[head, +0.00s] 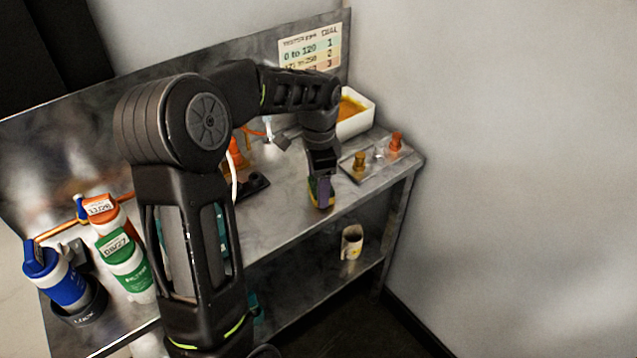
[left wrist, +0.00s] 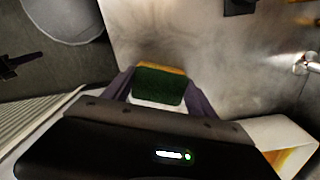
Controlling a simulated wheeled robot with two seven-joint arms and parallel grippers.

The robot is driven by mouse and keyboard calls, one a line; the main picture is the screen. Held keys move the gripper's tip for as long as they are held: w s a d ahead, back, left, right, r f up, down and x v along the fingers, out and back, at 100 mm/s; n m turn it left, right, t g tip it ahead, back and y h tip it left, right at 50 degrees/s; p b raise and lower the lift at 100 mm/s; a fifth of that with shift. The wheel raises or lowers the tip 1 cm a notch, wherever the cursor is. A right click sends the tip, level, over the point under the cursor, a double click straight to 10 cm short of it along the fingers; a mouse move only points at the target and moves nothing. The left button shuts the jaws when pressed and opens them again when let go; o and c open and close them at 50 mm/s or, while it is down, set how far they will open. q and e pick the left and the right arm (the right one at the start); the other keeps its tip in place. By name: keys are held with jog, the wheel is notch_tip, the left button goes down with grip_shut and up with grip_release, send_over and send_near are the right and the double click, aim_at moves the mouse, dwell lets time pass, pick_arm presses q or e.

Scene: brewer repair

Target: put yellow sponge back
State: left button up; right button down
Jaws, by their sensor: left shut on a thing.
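The yellow sponge (left wrist: 160,84) has a dark green scouring face and a yellow edge. In the left wrist view it sits between the two fingers of my left gripper (left wrist: 160,92), which is shut on it. In the head view my left gripper (head: 321,190) reaches over the right part of the metal bench (head: 285,215), near its front edge. Only a small part of the sponge (head: 313,187) shows there beside the fingers. I cannot tell whether it touches the bench top. My right gripper is not in view.
A white bin (head: 358,115) with orange contents stands at the back right. Small orange and brass fittings (head: 396,142) are near the right edge. Bottles (head: 122,262) stand at the left. A mug (head: 351,242) is on the lower shelf. My arm hides the bench's middle.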

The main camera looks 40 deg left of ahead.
pick_arm(q)
jog(key=shift+f, duration=0.15)
jog(key=o, duration=1.3)
notch_tip(320, 180, up, 12)
jog(key=shift+r, duration=0.15)
